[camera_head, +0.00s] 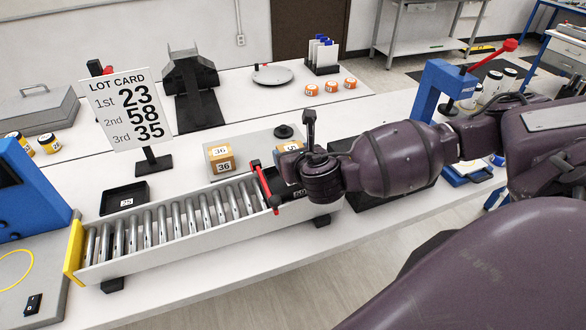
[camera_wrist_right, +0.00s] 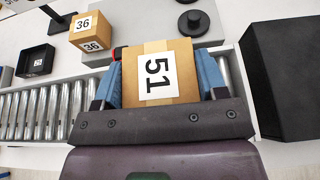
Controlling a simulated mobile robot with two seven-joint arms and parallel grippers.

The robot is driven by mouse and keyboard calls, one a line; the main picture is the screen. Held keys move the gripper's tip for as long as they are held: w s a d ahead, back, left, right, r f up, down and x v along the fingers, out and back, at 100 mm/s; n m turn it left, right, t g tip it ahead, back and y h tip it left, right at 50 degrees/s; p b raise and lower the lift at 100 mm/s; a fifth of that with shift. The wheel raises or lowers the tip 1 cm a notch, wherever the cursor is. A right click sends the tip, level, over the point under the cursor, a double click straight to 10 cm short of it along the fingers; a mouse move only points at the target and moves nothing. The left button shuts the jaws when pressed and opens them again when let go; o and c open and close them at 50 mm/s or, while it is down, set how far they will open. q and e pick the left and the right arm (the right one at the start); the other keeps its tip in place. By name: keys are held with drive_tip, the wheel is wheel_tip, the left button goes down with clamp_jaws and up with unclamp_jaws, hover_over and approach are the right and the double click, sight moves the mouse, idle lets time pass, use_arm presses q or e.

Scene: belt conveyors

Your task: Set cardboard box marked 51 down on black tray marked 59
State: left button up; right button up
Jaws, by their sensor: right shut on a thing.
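The cardboard box marked 51 (camera_wrist_right: 185,78) is between the two blue fingers of my right gripper (camera_wrist_right: 160,88), which is shut on it. In the head view only a part of the box (camera_head: 289,170) shows beside my right gripper (camera_head: 296,172), over the right end of the roller conveyor. A black tray (camera_head: 284,188) with a small white label lies on the rollers there, mostly hidden by my arm; I cannot read its number surely. I cannot tell whether the box touches it. My left gripper is not in view.
A box marked 36 (camera_head: 221,158) stands on a grey plate behind the conveyor (camera_head: 165,223). A red-handled bar (camera_head: 264,186) crosses the conveyor near the tray. A black tray marked 25 (camera_head: 125,198) sits at left.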

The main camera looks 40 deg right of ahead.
drive_tip(key=shift+f, duration=2.3)
drive_tip(key=o, duration=1)
drive_tip(key=shift+c, duration=0.2)
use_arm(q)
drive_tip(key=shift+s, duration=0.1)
use_arm(e)
drive_tip(key=shift+s, duration=0.1)
use_arm(q)
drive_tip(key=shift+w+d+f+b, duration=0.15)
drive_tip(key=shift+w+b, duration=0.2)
drive_tip(key=shift+b, duration=0.25)
use_arm(e)
drive_tip(key=v, duration=1.2)
